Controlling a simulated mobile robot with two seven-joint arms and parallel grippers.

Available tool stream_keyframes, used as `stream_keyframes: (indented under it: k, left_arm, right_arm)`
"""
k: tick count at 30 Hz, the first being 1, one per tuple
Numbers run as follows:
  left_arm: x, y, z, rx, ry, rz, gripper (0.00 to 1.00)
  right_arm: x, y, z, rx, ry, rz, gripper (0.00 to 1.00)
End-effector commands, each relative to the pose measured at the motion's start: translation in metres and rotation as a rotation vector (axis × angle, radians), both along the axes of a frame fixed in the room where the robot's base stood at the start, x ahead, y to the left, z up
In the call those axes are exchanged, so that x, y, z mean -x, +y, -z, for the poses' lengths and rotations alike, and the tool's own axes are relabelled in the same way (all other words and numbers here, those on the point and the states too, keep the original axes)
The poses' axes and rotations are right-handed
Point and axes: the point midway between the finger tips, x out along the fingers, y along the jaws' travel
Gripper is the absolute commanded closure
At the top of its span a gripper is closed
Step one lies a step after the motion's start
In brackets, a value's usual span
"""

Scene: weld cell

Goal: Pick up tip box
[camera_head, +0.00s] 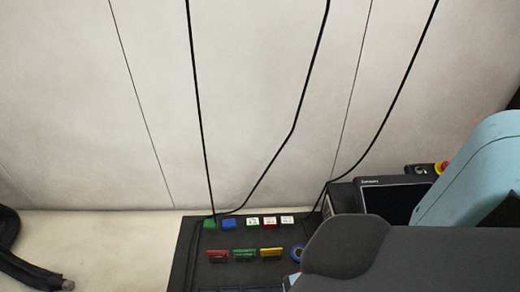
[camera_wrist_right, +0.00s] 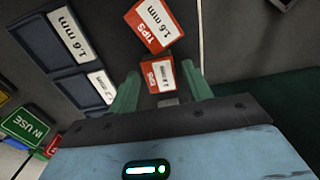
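In the right wrist view, a red-and-white tip box (camera_wrist_right: 158,75) marked TIPS lies between and just beyond the fingertips of my right gripper (camera_wrist_right: 162,82). The green fingers are apart, with a gap on either side of the box. A larger-looking red tip box (camera_wrist_right: 153,24), marked TIPS 1.6 mm, is beyond it. In the head view my right arm covers the lower right and hides the right gripper. My left gripper is in neither view.
In the head view, several coloured blocks (camera_head: 244,255) sit on a dark board (camera_head: 190,262). A black monitor (camera_head: 395,196) stands at right; black cables hang down.

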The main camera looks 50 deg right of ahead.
Motion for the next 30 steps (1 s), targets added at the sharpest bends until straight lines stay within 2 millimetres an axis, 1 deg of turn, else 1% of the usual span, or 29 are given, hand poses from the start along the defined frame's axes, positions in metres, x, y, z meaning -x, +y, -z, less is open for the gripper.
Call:
stream_keyframes:
  k: [1, 6, 9, 16, 20, 23, 28, 30]
  left_arm:
    - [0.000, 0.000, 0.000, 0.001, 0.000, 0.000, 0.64]
    - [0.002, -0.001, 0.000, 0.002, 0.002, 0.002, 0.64]
    - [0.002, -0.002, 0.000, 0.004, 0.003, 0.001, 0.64]
    - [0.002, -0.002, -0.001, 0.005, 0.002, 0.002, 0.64]
    - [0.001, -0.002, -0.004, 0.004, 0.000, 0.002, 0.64]
    - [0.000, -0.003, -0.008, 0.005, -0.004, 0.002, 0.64]
    - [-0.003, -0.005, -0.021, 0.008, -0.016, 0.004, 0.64]
    - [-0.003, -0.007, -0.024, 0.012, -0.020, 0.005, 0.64]
  right_arm:
    - [0.000, 0.000, 0.000, 0.000, 0.000, 0.000, 0.58]
    - [0.000, 0.000, 0.000, 0.001, 0.001, 0.000, 0.80]
    - [0.000, 0.000, 0.000, 0.000, 0.000, 0.000, 0.91]
    - [0.000, 0.000, -0.001, 0.001, 0.001, 0.000, 0.92]
    - [0.000, 0.000, -0.006, 0.000, 0.000, 0.000, 0.92]
    - [0.000, 0.000, -0.015, 0.001, -0.001, 0.000, 0.92]
    - [0.000, 0.000, -0.040, -0.001, -0.002, 0.001, 0.92]
    - [0.015, -0.003, -0.038, 0.002, 0.004, -0.001, 0.92]
